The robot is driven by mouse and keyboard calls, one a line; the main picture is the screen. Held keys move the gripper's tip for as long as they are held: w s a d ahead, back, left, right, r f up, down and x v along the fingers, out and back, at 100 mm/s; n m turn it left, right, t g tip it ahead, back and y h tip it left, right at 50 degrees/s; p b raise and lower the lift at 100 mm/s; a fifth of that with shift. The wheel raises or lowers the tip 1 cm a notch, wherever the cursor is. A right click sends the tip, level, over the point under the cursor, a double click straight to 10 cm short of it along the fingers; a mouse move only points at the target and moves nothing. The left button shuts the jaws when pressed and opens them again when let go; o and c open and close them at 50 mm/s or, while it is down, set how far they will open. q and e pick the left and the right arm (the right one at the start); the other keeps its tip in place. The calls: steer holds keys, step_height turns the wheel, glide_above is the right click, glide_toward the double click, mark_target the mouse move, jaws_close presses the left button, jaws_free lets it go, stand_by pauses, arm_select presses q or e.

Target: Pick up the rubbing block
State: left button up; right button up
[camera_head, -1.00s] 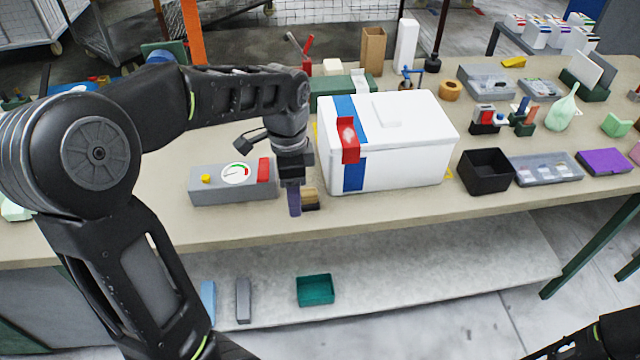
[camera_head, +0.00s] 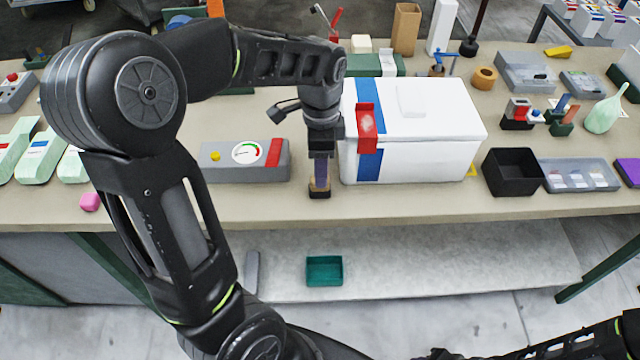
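The rubbing block (camera_head: 319,194), a small piece with a tan upper part and a dark base, stands near the table's front edge, left of the white box. My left gripper (camera_head: 320,184) points straight down over it, with its fingers at the block's upper part. The fingers overlap edge-on and cover much of the block, so I cannot tell whether they are apart or closed on it. My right arm shows low at the right; its gripper end (camera_head: 440,354) is cut by the bottom edge and its fingers are unclear.
A grey gauge box (camera_head: 245,163) stands left of the gripper. A white lidded box (camera_head: 430,140) with a blue band and red latch stands close on the right. A black bin (camera_head: 512,172) is further right. A green tray (camera_head: 324,270) sits on the lower shelf.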

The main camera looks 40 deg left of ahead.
arm_select(q)
steer(key=shift+a+f+p, duration=0.1)
steer(key=shift+f+p, duration=0.6)
steer(key=shift+f, duration=1.95)
jaws_close()
